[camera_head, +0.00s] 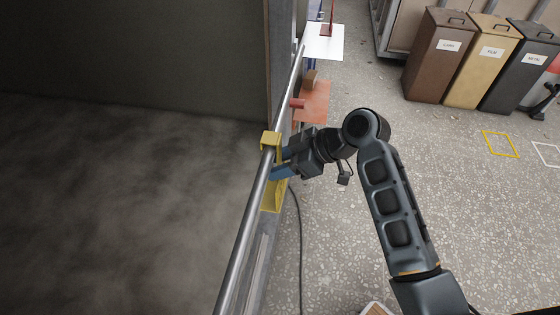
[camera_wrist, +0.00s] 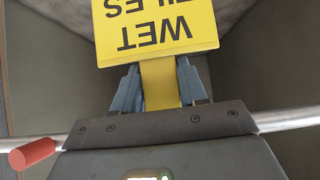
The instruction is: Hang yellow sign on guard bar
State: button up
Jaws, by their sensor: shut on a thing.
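The yellow sign (camera_head: 271,195) is at the guard bar (camera_head: 243,232) in the head view, with its hooked top (camera_head: 270,138) over the bar and its panel hanging down on the right side. In the wrist view the sign (camera_wrist: 155,28) shows upside-down words, "WET" and part of "TILES". My gripper (camera_head: 279,163) reaches in from the right and is shut on the sign. In the wrist view my gripper's two blue fingers (camera_wrist: 159,88) sit on either side of the sign's narrow yellow strip. Whether the hook rests on the bar cannot be told.
The dark pod floor (camera_head: 120,200) lies left of the bar. A red peg (camera_head: 297,103) and an orange panel (camera_head: 313,101) are farther along the right side. Brown, yellow and black bins (camera_head: 483,60) stand at the back right. The speckled floor (camera_head: 330,250) below my arm is mostly clear.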

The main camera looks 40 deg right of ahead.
jog(key=shift+f, duration=0.1)
jog(key=o, duration=1.2)
jog(key=shift+o, duration=0.2)
jog(key=v, duration=0.8)
jog(key=shift+f, duration=0.15)
jog(key=s+a+f+m+t+h, duration=0.1)
jog(key=s+a+f+m+h, duration=0.25)
jog(key=s, duration=0.25)
jog(key=s+a+f+m+t+h, duration=0.1)
jog(key=s+a+f+m+h, duration=0.15)
jog(key=s+f, duration=0.3)
jog(key=s+a+r+t, duration=0.2)
jog(key=s+r, duration=0.5)
jog(key=s, duration=0.1)
jog(key=s+a+r+m+t, duration=0.1)
jog(key=s+a+r+t, duration=0.2)
jog(key=s+r, duration=0.3)
jog(key=shift+s+a+r, duration=0.35)
jog(key=shift+s+r, duration=0.05)
jog(key=shift+s, duration=0.5)
